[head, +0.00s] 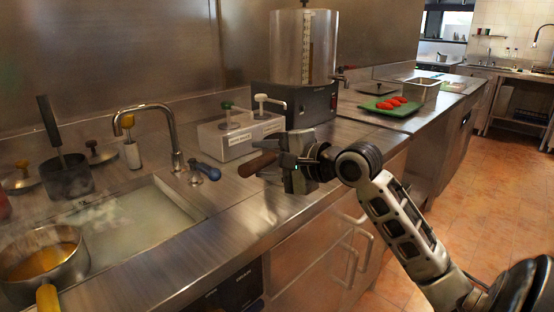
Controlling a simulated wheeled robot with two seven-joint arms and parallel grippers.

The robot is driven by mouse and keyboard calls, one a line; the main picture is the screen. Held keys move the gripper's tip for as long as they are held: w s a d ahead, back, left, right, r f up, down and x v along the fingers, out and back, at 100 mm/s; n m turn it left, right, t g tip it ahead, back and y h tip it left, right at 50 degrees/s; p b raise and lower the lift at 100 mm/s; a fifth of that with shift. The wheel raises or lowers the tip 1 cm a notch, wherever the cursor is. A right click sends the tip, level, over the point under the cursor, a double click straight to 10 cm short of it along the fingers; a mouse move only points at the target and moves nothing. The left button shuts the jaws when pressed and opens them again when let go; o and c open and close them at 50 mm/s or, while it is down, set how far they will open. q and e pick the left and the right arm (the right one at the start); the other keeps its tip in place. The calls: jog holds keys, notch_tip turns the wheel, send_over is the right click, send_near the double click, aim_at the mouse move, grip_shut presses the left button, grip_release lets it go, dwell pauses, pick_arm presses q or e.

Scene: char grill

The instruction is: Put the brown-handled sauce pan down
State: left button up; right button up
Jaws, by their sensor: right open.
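A brown handle (258,164) shows at the counter's front part, left of my right gripper; I take it for the brown-handled sauce pan's. The pan's body cannot be made out clearly beside and behind the gripper. My right gripper (279,168) is open, right at the inner end of this handle. Whether the fingers touch the handle or stand around it cannot be told. My left gripper is not in view.
Another pan (45,262) with a yellow handle and amber liquid stands at lower left beside the sunken basin (130,228). A faucet (172,133), a sauce dispenser box (238,137) and a steel drink urn (303,50) stand behind. A green board (386,108) holds red food.

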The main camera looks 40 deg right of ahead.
jog(key=v, duration=1.1)
jog(key=shift+s, duration=0.4)
jog(key=shift+r, duration=0.1)
jog(key=a+f+n+g, duration=0.1)
jog(key=f, duration=0.3)
jog(key=a+f+n+g, duration=0.1)
jog(key=f, duration=0.3)
jog(key=a+f+n+g+h, duration=0.1)
jog(key=f+n, duration=0.1)
jog(key=f, duration=0.2)
jog(key=s+a+f+n+g+h, duration=0.1)
jog(key=s+a+f+n+g, duration=0.3)
jog(key=s+a+f+n, duration=0.5)
jog(key=s+a+f+n+g+h, duration=0.1)
jog(key=s+a+f+n+g, duration=0.5)
jog(key=f, duration=0.5)
jog(key=w+a+t+y+p, duration=0.2)
jog(key=w+a+t+y, duration=0.1)
jog(key=w+a+t, duration=0.4)
jog(key=shift+w+n+t+p, duration=0.3)
jog(key=shift+t+p, duration=0.1)
jog(key=shift+t, duration=0.5)
jog(key=shift+f, duration=0.1)
